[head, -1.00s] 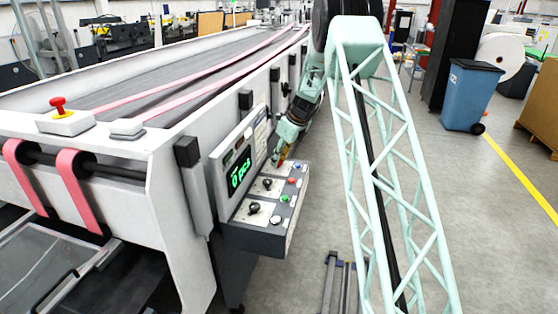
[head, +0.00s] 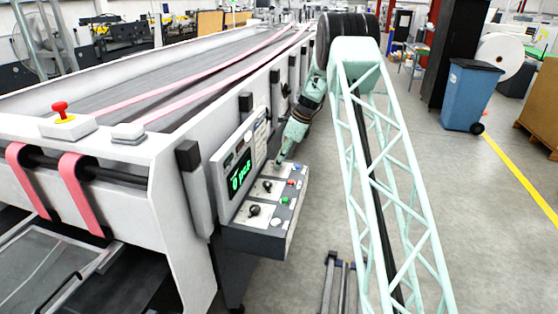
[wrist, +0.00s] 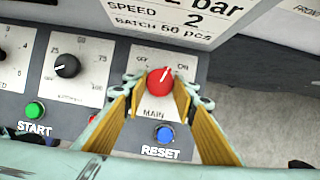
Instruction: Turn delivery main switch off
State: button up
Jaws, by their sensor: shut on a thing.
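The main switch is a round red knob (wrist: 160,82) on a light plate marked MAIN, in the wrist view. Its white pointer line leans up and to the right, toward the ON side; OFF is printed at its left. My gripper (wrist: 159,90) has its yellow-padded fingers on both sides of the knob, shut on it. In the head view my gripper (head: 279,159) reaches down to the far end of the control panel (head: 249,238), and the knob is hidden there.
A blue RESET button (wrist: 165,134) sits close below the knob. A green START button (wrist: 35,110) and a black knob (wrist: 67,66) are to the left. A display face (head: 238,172) rises behind the panel. Floor to the right is clear, with a blue bin (head: 471,97) farther off.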

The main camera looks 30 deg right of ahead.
jog(key=n+p, duration=0.1)
jog(key=n, duration=0.1)
jog(key=n+g, duration=0.1)
jog(key=n, duration=0.1)
jog(key=n+g+p, duration=0.1)
jog(key=n, duration=0.1)
jog(key=shift+w+d+r+y+p, duration=0.1)
jog(key=shift+w+y+p, duration=0.2)
jog(key=shift+y, duration=0.1)
jog(key=n+g+p, duration=0.1)
jog(key=n, duration=0.3)
jog(key=shift+w+g+p, duration=0.1)
jog(key=shift+g+p, duration=0.2)
jog(key=shift+g, duration=0.1)
jog(key=shift+n+g+p, duration=0.45)
jog(key=shift+n+g, duration=0.05)
jog(key=shift+n, duration=0.9)
jog(key=o, duration=0.8)
jog(key=shift+w, duration=0.1)
jog(key=shift+v, duration=3.6)
jog(key=shift+r, duration=0.1)
